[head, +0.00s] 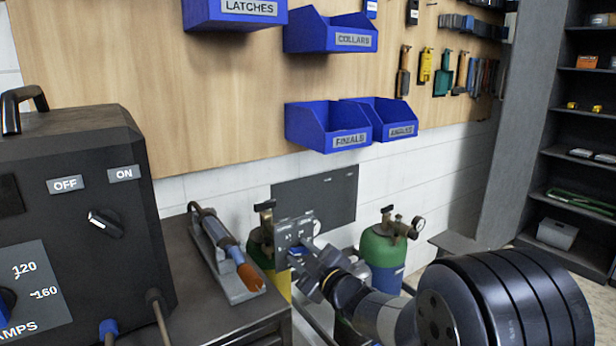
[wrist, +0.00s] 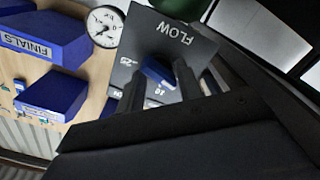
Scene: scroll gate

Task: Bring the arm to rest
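My gripper (head: 307,262) is at the end of my arm, low in the middle of the head view, close to a grey box-like unit (head: 288,232) beside the bench. In the wrist view my gripper (wrist: 158,82) has its two dark fingers apart. A blue knob (wrist: 158,72) on a dark panel marked FLOW (wrist: 150,30) shows between the fingertips. Whether the fingers touch the knob is unclear. My arm stretches from the lower right toward the unit.
A black machine (head: 85,150) with OFF and ON labels stands left. A torch (head: 225,248) lies in a cradle on the bench (head: 195,318). A green cylinder (head: 385,250) stands behind my arm. Blue bins (head: 330,125) hang above. Dark shelves (head: 575,150) stand right. A round gauge (wrist: 105,25) is near the panel.

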